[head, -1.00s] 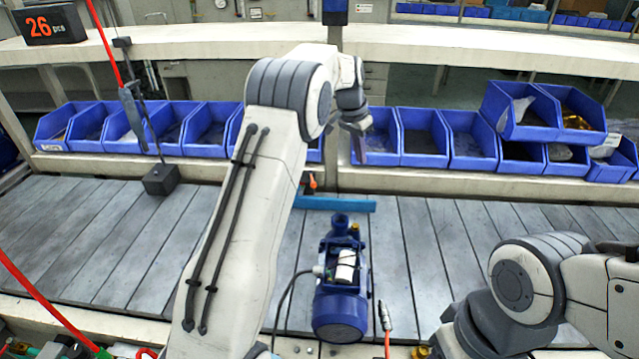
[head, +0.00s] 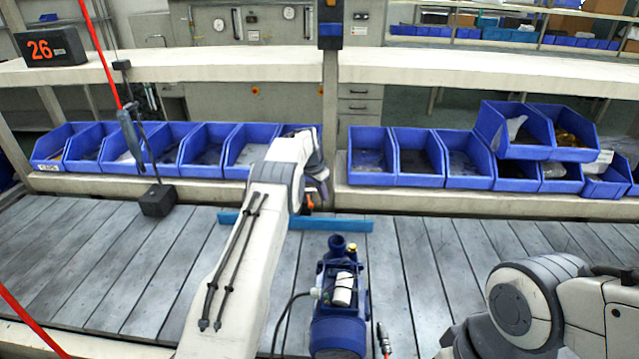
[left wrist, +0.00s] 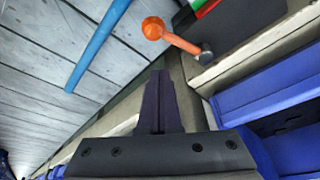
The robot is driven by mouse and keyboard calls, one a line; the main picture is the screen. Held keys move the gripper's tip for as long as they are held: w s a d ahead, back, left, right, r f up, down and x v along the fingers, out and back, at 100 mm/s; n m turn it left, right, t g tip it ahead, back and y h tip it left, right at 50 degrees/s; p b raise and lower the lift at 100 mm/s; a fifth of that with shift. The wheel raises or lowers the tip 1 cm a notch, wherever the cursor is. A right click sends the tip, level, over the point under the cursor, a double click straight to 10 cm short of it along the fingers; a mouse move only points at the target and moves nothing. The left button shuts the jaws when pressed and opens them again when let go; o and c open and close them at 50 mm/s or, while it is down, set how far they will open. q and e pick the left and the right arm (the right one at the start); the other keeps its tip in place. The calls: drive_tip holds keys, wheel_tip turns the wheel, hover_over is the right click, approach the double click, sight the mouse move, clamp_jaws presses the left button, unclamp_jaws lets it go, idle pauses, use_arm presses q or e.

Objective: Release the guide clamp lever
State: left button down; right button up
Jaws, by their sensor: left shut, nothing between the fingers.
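The clamp lever has an orange ball knob and arm (left wrist: 176,38) on a grey pivot in the left wrist view. In the head view, a small orange part of it (head: 309,203) shows beside my left wrist. The blue guide bar (head: 345,225) lies across the far side of the conveyor and also shows in the left wrist view (left wrist: 98,45). My left gripper (left wrist: 161,78) is shut and empty, with its dark fingers pointing toward the lever and apart from it in the picture. In the head view the left fingers (head: 323,193) are small beside the lever. My right gripper is out of view.
A blue pump (head: 338,305) stands on the slatted conveyor (head: 420,270), in front of the guide bar. Blue bins (head: 210,150) line the shelf behind. A dark block with a rod (head: 157,200) stands to the left. My right arm is at lower right.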

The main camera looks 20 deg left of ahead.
sight(309, 200)
use_arm(q)
drive_tip(key=shift+s+a+r+p, duration=0.1)
drive_tip(key=shift+s+a+p, duration=0.15)
drive_tip(key=shift+s, duration=0.35)
drive_tip(key=shift+s+a+p, duration=0.2)
drive_tip(key=shift+s, duration=0.4)
drive_tip(key=shift+s+a+r+p, duration=0.1)
drive_tip(key=shift+s+a+p, duration=0.15)
drive_tip(key=shift+s, duration=0.35)
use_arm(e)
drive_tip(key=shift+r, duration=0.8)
use_arm(q)
drive_tip(key=shift+d+f, duration=0.1)
drive_tip(key=shift+d, duration=0.05)
